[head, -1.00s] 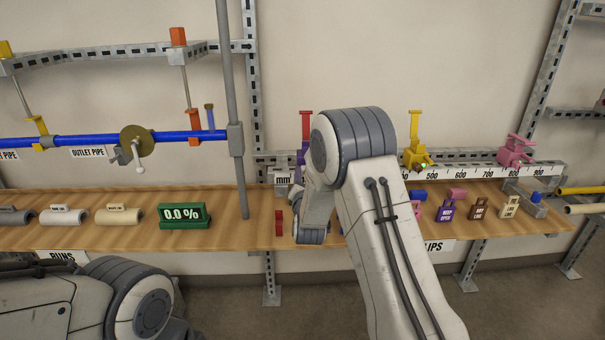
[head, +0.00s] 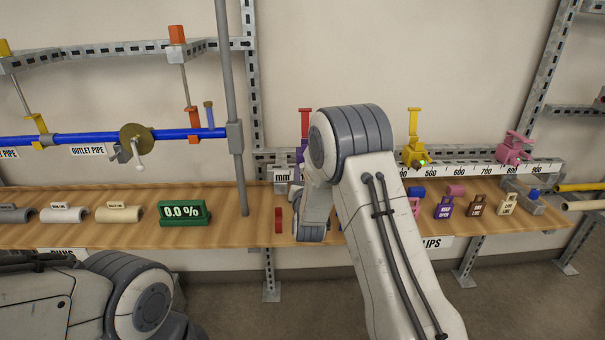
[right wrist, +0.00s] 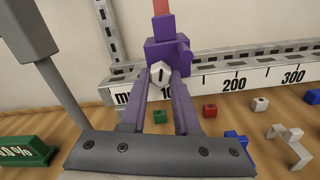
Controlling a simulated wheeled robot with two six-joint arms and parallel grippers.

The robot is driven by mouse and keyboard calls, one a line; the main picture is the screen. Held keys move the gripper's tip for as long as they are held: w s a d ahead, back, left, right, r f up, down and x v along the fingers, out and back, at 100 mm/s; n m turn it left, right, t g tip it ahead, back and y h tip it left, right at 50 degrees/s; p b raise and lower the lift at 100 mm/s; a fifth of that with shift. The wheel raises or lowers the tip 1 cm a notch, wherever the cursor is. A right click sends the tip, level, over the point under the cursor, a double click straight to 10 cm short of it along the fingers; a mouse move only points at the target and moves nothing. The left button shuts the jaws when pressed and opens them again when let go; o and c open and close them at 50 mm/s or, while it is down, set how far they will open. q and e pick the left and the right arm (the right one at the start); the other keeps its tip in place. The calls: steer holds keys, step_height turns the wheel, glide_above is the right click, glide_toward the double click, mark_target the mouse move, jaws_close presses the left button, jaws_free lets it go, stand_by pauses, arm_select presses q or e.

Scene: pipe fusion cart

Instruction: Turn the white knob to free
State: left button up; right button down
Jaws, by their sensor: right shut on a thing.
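The white knob (right wrist: 160,74) sits on the front of a purple clamp block (right wrist: 168,54) in the right wrist view. A short dark mark shows on its face. My right gripper (right wrist: 161,82) has its two fingers on either side of the knob and is shut on it. A red piece (right wrist: 161,7) rises from the purple block. In the head view my right arm hides the knob, and only part of the purple block (head: 303,152) shows beside it. My left arm is at the lower left of the head view, with its gripper out of sight.
A white millimetre scale (right wrist: 232,82) runs to the right of the purple block. A grey post (head: 231,110) stands to the left. A green 0.0 % display (head: 184,212) and several small tags and blocks rest on the wooden shelf (head: 110,236).

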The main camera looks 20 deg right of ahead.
steer(key=c, duration=0.6)
jaws_free()
steer(key=shift+f, duration=0.1)
steer(key=shift+c, duration=0.2)
steer(key=b+v, duration=0.1)
steer(key=v, duration=0.9)
steer(key=shift+s, duration=0.3)
steer(key=shift+a, duration=0.15)
steer(key=s+a+r+m+g+y+p, duration=0.1)
steer(key=s+a+m+g+y+p, duration=0.35)
steer(key=a, duration=0.55)
steer(key=s+a+r+m+g+y+p, duration=0.2)
steer(key=s+a+m+g+y, duration=0.25)
steer(key=s+a+m, duration=0.35)
steer(key=s+r+m+g+h+p, duration=0.1)
steer(key=s+m+g, duration=0.3)
steer(key=s, duration=0.7)
steer(key=s+r+m+g+h+p, duration=0.2)
steer(key=s+m, duration=0.4)
steer(key=s, duration=0.6)
step_height(320, 180, up, 3)
steer(key=shift+s+d+f+g+p, duration=0.25)
steer(key=shift+s+g+p, duration=0.1)
steer(key=shift+g+p, duration=0.7)
